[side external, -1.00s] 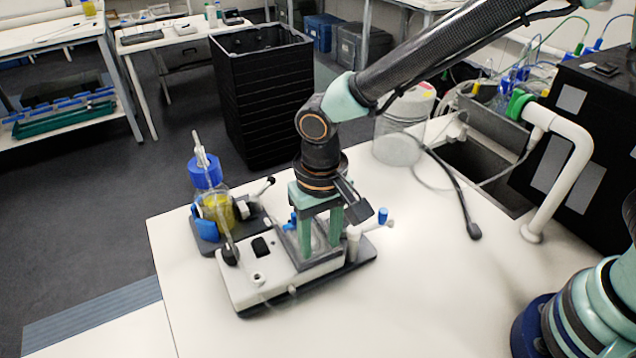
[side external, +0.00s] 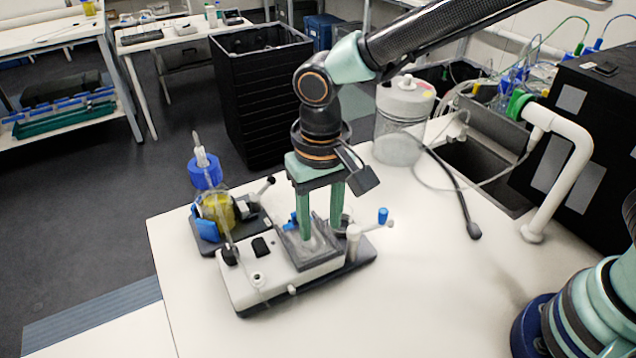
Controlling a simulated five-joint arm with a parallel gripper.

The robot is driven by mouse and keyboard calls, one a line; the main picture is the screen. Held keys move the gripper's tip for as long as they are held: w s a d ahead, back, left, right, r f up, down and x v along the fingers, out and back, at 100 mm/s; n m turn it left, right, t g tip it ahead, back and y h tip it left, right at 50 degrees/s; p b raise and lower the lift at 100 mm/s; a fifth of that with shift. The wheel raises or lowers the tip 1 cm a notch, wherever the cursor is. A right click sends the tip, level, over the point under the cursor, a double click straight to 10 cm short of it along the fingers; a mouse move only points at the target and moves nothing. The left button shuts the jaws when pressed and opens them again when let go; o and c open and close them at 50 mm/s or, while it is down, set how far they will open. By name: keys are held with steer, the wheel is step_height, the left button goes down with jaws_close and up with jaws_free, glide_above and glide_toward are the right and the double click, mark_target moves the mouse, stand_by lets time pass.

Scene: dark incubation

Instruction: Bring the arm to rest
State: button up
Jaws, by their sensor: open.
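My gripper (side external: 320,232) points straight down, with its two green fingers apart and nothing visible between them. Its fingertips are just above or inside the grey square recess of a white bench device (side external: 268,282). I cannot tell whether they touch it. My arm reaches in from the upper right, and its wrist stands over the device.
A blue-capped bottle with yellow liquid (side external: 217,210) stands left of the gripper. A blue-tipped valve (side external: 382,216) rises just to its right. A clear canister (side external: 402,120), a sink (side external: 470,165) and a white pipe (side external: 570,165) are behind.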

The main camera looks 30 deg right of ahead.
steer(key=w+d+r+t+y, duration=0.1)
steer(key=d+r+t, duration=0.1)
steer(key=d+r, duration=0.8)
steer(key=s+d+r+t, duration=0.1)
steer(key=s+d, duration=0.1)
steer(key=d, duration=0.6)
steer(key=s+d+r+t+h, duration=0.1)
steer(key=s+d+t, duration=0.1)
steer(key=d, duration=0.6)
steer(key=shift+s+n+t, duration=0.3)
steer(key=shift+s, duration=0.3)
steer(key=shift+a, duration=0.15)
steer(key=shift+c, duration=0.2)
